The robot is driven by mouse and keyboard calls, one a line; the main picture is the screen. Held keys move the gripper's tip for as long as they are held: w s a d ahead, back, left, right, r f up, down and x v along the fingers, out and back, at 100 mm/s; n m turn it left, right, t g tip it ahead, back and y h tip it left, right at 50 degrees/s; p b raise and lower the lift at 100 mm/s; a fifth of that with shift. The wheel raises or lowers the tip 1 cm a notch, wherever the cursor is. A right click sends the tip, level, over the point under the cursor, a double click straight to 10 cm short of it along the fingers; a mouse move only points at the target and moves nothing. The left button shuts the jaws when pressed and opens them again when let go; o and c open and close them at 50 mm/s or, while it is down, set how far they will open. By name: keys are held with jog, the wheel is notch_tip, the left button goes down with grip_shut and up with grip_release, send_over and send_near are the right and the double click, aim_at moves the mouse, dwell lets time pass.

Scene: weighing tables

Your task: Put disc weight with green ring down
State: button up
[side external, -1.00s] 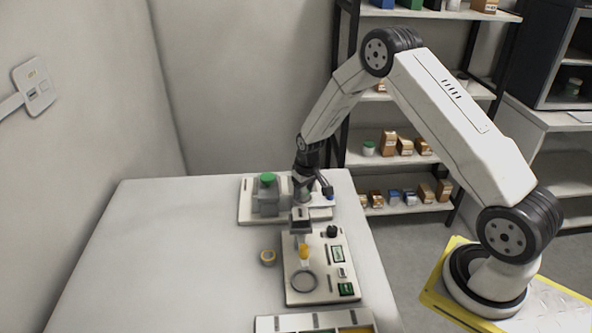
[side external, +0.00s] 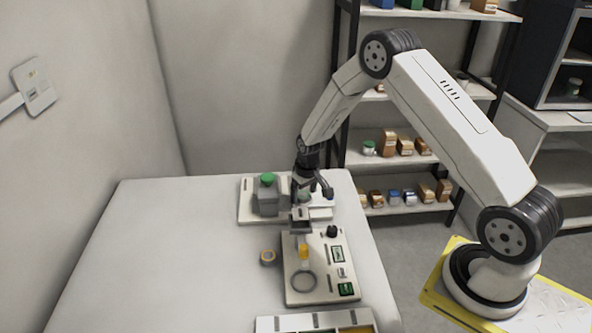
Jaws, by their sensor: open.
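My gripper (side external: 312,191) is open and points down over the right part of the back device (side external: 246,215). A small pale, greenish round thing (side external: 305,196) shows between and below its fingers. It may be the disc weight with the green ring, but it is too small and too covered for me to be sure. I cannot tell whether a finger touches it or exactly what it rests on. A grey block with a green top (side external: 268,180) stands on the same device, left of my gripper.
A disc with a yellow ring (side external: 268,257) lies on the white table (side external: 170,250). The front device (side external: 318,290) has a ring, a yellow part and green displays. A tray (side external: 285,323) is at the front edge. The table's left side is clear.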

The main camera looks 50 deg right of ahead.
aim_at(307, 197)
notch_tip(307, 197, up, 13)
jog(key=s, duration=0.1)
jog(key=shift+s+a, duration=0.15)
jog(key=shift+s, duration=0.05)
dwell(0.5)
dwell(0.5)
jog(key=s+a+r+n, duration=0.1)
jog(key=s+a+r, duration=0.1)
jog(key=s+a, duration=0.4)
jog(key=s+a+r+n+t, duration=0.1)
jog(key=s+a, duration=0.5)
jog(key=s, duration=0.7)
jog(key=shift+a+r, duration=0.4)
